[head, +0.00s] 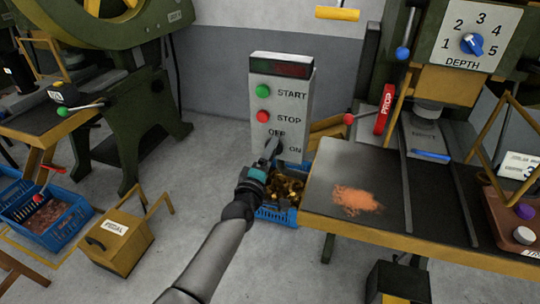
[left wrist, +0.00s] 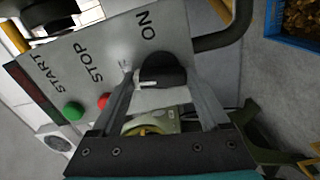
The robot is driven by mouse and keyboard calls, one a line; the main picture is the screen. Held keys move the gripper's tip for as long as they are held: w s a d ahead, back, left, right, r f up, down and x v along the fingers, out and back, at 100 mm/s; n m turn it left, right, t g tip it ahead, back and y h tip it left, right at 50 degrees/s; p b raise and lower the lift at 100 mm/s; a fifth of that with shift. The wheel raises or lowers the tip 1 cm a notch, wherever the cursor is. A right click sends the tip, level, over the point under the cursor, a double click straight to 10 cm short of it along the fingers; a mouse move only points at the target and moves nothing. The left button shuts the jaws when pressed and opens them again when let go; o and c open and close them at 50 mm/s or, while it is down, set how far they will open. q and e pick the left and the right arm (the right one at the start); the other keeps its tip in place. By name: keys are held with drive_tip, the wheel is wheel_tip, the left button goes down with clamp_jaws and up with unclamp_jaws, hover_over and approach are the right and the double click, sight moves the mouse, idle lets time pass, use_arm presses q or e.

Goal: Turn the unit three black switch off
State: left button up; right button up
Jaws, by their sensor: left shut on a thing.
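A grey control box (head: 280,100) stands in the middle of the head view, with a green START button (head: 262,91), a red STOP button (head: 262,116) and OFF and ON labels. Its black switch (head: 279,146) is partly hidden by my left gripper (head: 272,148). In the left wrist view the black switch (left wrist: 162,69) sits between the two fingers of my left gripper (left wrist: 160,78), which is shut on it. A small pale mark shows on the knob's edge; which label it points at is hard to tell. No unit number is readable on the box. My right gripper is out of view.
A blue crate of copper pieces (head: 266,213) stands on the floor below the box. A press table (head: 320,198) with copper crumbs is close on the right. A yellow pedal box (head: 120,243) and another blue crate (head: 65,235) are at left. Bare floor lies between.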

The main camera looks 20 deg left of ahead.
use_arm(q)
drive_tip(key=shift+n, duration=1)
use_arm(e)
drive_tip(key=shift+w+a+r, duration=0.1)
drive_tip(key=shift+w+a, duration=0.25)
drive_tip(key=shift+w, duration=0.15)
use_arm(q)
drive_tip(key=o, duration=1.2)
drive_tip(key=shift+o, duration=0.2)
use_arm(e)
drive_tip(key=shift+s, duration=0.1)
